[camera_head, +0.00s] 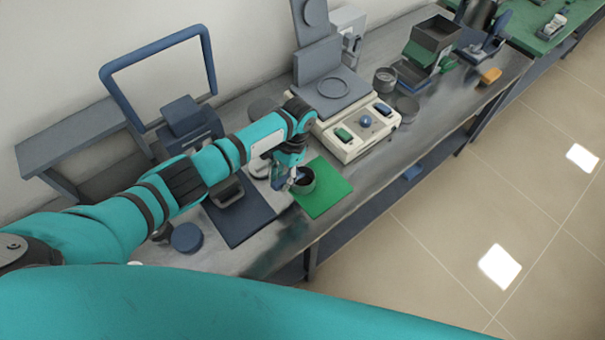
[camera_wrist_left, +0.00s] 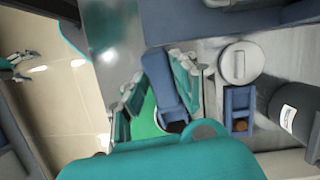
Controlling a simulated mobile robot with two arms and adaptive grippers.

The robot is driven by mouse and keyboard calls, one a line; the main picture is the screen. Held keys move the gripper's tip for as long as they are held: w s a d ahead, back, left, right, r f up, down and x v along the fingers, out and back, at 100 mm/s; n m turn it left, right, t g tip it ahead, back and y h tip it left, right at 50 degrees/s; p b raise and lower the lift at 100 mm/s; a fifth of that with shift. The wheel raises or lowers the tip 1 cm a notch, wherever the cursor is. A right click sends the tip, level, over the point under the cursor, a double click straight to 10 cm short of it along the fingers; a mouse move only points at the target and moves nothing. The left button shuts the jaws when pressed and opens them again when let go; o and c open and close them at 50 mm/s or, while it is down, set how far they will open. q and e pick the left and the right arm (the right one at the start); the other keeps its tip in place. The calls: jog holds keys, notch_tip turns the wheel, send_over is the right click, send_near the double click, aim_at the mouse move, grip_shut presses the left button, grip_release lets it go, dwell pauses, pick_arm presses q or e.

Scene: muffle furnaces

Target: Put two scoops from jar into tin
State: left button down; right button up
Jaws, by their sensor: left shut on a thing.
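My left gripper (camera_head: 291,178) is over the green mat (camera_head: 328,192), beside a small dark round pot (camera_head: 307,184) that stands on the mat. In the left wrist view its fingers (camera_wrist_left: 155,92) are closed on a blue elongated thing (camera_wrist_left: 163,78), perhaps the scoop's handle. The pot's dark opening (camera_wrist_left: 174,127) shows below it, partly hidden by my arm. I cannot tell whether the pot is the jar or the tin, nor whether the scoop's bowl holds anything. My right gripper (camera_wrist_left: 24,66) shows small over the floor in the left wrist view, its fingers apart.
A white balance (camera_head: 352,135) stands right of the mat. Grey round containers (camera_head: 385,80) stand behind it. The bench's front edge is close to the green mat.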

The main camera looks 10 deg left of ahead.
pick_arm(q)
jog(key=shift+s+a+f+t+h, duration=0.1)
jog(key=shift+s+f+t+h, duration=0.15)
jog(key=shift+f+t, duration=0.2)
jog(key=shift+s+a+f+t+h, duration=0.1)
jog(key=shift+s+f+t+h, duration=0.05)
jog(key=shift+f+t+h, duration=0.25)
jog(key=shift+s+a+f+t+h, duration=0.15)
jog(key=shift+s+f+t+h, duration=0.1)
jog(key=shift+t, duration=0.3)
jog(key=shift+w, duration=0.1)
jog(key=shift+w, duration=0.1)
jog(key=shift+s+f+t+h, duration=0.25)
jog(key=shift+f+t+h, duration=0.25)
jog(key=shift+f+t, duration=0.55)
jog(key=shift+t, duration=0.05)
jog(key=shift+a, duration=0.1)
